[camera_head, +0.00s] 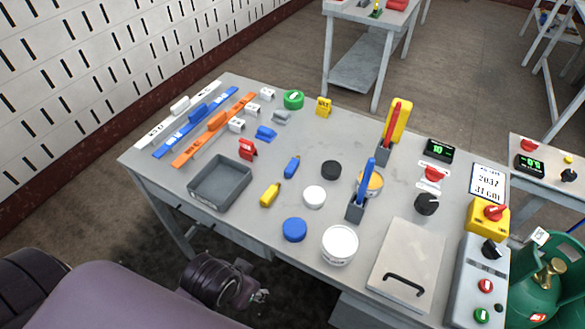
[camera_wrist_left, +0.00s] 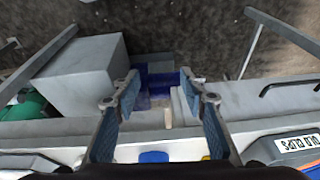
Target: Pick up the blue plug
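The blue plug (camera_head: 292,167) is a small elongated piece lying in the middle of the grey table (camera_head: 265,160) in the head view. A similar yellow piece (camera_head: 270,195) lies just in front of it. My left gripper (camera_head: 261,296) is low in the head view, in front of the table's front edge and well away from the plug. In the left wrist view my left gripper (camera_wrist_left: 160,92) has its two blue-padded fingers spread wide, with nothing between them. I cannot make out the blue plug in that view. My right gripper is in neither view.
A grey tray (camera_head: 221,183) stands left of the plug. A black disc (camera_head: 331,170), white cap (camera_head: 314,197), blue disc (camera_head: 294,229) and white tub (camera_head: 340,245) are near it. Upright holders with red and blue (camera_head: 362,185) handles stand to the right. Open surface surrounds the plug.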

